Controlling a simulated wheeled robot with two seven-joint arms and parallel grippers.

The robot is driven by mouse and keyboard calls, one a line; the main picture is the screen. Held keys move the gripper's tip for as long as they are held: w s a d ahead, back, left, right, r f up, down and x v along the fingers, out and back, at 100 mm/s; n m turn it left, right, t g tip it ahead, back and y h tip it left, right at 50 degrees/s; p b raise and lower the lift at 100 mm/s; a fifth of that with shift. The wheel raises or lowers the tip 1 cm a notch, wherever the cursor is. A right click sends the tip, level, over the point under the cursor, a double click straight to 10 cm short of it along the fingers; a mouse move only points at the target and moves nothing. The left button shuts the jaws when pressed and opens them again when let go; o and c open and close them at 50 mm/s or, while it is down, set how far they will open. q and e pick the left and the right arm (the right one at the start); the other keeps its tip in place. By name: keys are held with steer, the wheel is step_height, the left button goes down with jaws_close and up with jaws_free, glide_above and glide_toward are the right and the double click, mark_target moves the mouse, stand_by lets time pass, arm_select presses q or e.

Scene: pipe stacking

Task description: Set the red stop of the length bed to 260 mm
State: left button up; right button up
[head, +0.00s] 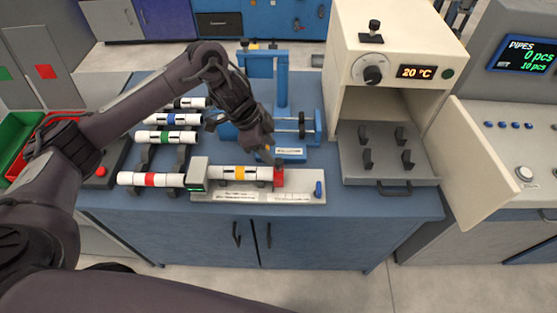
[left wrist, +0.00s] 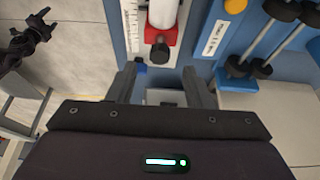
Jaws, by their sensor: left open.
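The length bed (head: 262,197) is a pale plate with a printed scale at the front of the blue bench. Its red stop (head: 279,177) stands near the right end of a white pipe with a yellow band (head: 225,172) on the bed. My left gripper (head: 268,157) is just above and behind the red stop. In the left wrist view the red stop (left wrist: 152,34) with a dark knob lies ahead of the fingers, and my left gripper (left wrist: 161,72) is open and empty. The scale (left wrist: 131,25) shows but its numbers are unreadable. My right gripper is not in view.
Several banded pipes (head: 168,136) lie on a rack to the left. A blue-framed fixture (head: 283,85) stands behind the bed. An oven (head: 390,60) reading 20 °C and its tray with dark posts (head: 388,168) are to the right. A blue peg (head: 319,188) stands at the bed's right end.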

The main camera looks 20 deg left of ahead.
mark_target(278, 161)
arm_select(q)
steer(key=p+x, duration=0.1)
steer(key=x, duration=0.5)
steer(key=shift+d+f, duration=0.2)
steer(key=shift+f, duration=0.1)
jaws_close()
